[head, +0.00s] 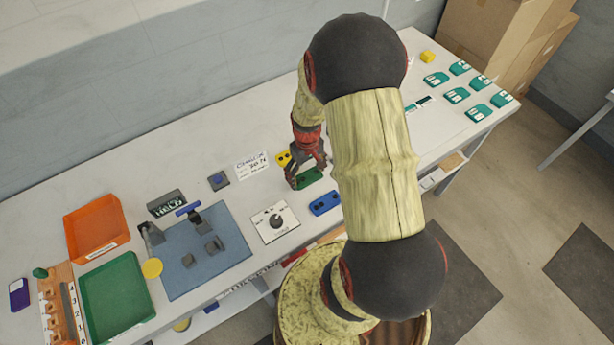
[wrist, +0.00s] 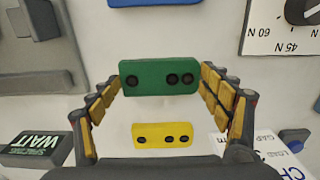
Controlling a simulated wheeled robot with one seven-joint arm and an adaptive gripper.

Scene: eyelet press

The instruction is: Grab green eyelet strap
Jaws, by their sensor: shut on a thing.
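The green eyelet strap (wrist: 158,78) is a flat rounded block with dark round holes, seen between my fingers in the wrist view. It also shows in the head view (head: 309,178), on or just above the white table. My gripper (head: 307,172) is shut on the green strap, with the yellow-padded fingers (wrist: 160,90) at its two ends. Whether the strap touches the table is hard to tell. A yellow strap (wrist: 162,134) lies close by, apart from the fingers. A blue strap (head: 325,202) lies on the other side of the green one.
A dial box (head: 275,222) stands left of the blue strap. A blue mat (head: 225,262) with the press parts, a green tray (head: 115,295) and an orange tray (head: 95,228) lie further left. A printed card (head: 252,165) lies behind. Several teal pieces (head: 456,96) lie at the far right.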

